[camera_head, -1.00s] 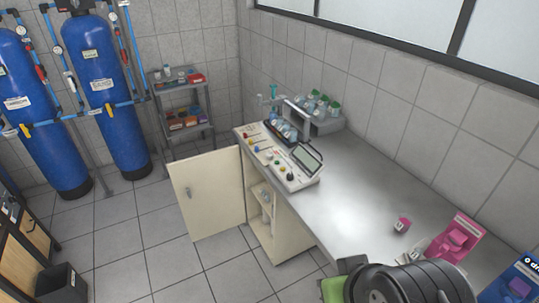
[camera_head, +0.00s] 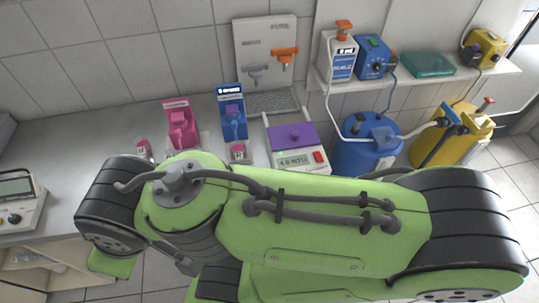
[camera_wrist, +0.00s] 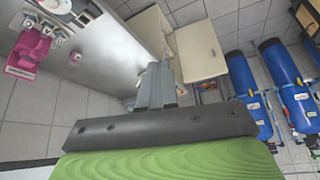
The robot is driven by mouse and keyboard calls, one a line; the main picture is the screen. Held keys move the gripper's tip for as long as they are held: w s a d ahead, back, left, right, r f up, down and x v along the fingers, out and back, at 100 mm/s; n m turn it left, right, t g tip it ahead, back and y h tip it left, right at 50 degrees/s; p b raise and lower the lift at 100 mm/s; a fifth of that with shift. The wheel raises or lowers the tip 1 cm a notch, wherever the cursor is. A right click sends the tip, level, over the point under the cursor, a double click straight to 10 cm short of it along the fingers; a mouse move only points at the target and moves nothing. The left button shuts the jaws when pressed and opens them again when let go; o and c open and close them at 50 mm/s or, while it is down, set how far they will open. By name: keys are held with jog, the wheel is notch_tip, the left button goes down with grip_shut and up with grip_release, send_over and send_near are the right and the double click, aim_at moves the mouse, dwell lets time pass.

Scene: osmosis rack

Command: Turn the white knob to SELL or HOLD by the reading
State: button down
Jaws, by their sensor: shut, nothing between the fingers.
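A white meter (camera_head: 300,163) with a purple lid (camera_head: 291,137) stands on the bench in the head view. Its display (camera_head: 293,161) appears to read 4.0 NTU. A light console (camera_head: 18,208) with a tilted screen and a dark knob is cut off at the left edge. I cannot make out a white knob or the words SELL and HOLD in the current views. My gripper (camera_wrist: 157,85) shows in the wrist view, its fingers together and empty, in front of the bench side. In the head view my arm fills the foreground and the fingers are hidden.
Pink (camera_head: 181,125) and blue (camera_head: 232,115) holders stand on the bench by the wall. A white panel (camera_head: 265,35) with orange and grey handles stands behind. A shelf (camera_head: 430,85) carries pumps above blue (camera_head: 365,150) and yellow drums. An open cabinet door (camera_wrist: 200,50) shows in the wrist view.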

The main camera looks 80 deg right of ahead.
dwell(0.8)
jog(key=c, duration=0.7)
grip_release()
jog(key=shift+c, duration=0.2)
